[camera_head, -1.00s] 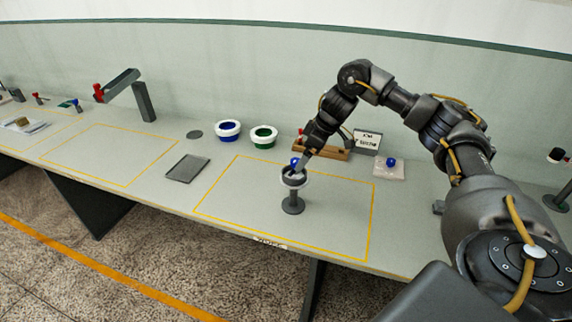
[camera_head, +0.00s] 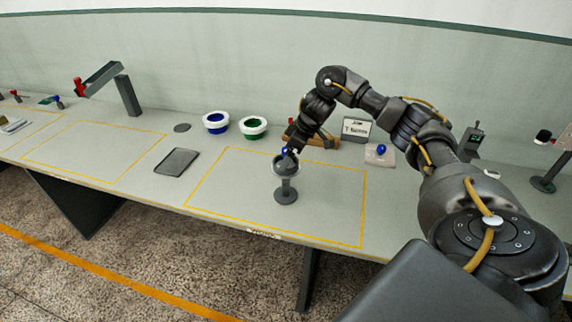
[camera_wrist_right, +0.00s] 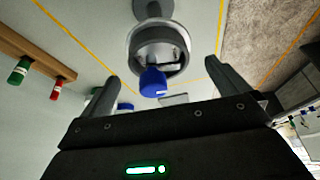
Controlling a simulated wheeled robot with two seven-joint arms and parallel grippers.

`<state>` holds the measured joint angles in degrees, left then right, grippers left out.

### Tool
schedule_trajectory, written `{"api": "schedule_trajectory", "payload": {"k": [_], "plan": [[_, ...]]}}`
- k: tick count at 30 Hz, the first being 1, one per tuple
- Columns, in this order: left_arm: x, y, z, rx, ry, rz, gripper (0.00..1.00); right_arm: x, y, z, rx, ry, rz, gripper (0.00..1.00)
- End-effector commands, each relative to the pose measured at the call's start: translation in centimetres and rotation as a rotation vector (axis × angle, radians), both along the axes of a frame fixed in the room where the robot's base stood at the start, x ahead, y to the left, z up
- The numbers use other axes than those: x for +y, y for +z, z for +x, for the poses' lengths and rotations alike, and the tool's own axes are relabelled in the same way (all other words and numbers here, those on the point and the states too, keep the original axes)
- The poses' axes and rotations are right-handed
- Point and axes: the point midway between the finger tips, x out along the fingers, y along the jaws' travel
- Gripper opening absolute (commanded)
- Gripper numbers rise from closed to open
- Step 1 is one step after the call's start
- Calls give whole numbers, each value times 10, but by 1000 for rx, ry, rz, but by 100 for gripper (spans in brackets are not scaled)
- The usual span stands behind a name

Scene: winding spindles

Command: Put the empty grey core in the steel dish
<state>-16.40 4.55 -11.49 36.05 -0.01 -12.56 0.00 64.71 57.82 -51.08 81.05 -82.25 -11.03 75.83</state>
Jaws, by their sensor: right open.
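A grey steel dish (camera_head: 286,168) stands on a round-footed pedestal inside the yellow outline in front of me. It also shows in the right wrist view (camera_wrist_right: 160,38), seen from above its rim. A small grey shape shows inside its rim, but I cannot tell if it is the empty grey core. A blue-ended piece (camera_wrist_right: 153,82) is at the rim's near side; it also shows in the head view (camera_head: 284,151). My right gripper (camera_wrist_right: 163,88) is open, its fingers apart on either side of the blue end, with nothing clamped. My left gripper is out of view.
A wooden rack (camera_head: 322,141), a sign (camera_head: 356,129) and a blue piece on a pale pad (camera_head: 380,152) are behind right. A dark tray (camera_head: 177,161) lies left. The outlined area around the pedestal is clear.

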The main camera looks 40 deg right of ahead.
Motion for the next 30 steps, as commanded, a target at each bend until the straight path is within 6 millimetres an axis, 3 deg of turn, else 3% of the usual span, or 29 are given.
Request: {"api": "schedule_trajectory", "payload": {"k": [1,6,15,25,30], "plan": [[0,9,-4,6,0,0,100,2,-4,2,5,0,-1,100],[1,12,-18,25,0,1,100,6,-25,10,2,0,0,100],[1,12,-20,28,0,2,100,6,-30,12,0,1,0,100],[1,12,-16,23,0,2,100,7,-30,12,0,1,0,57],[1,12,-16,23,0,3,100,7,-30,12,0,1,0,57]]}}
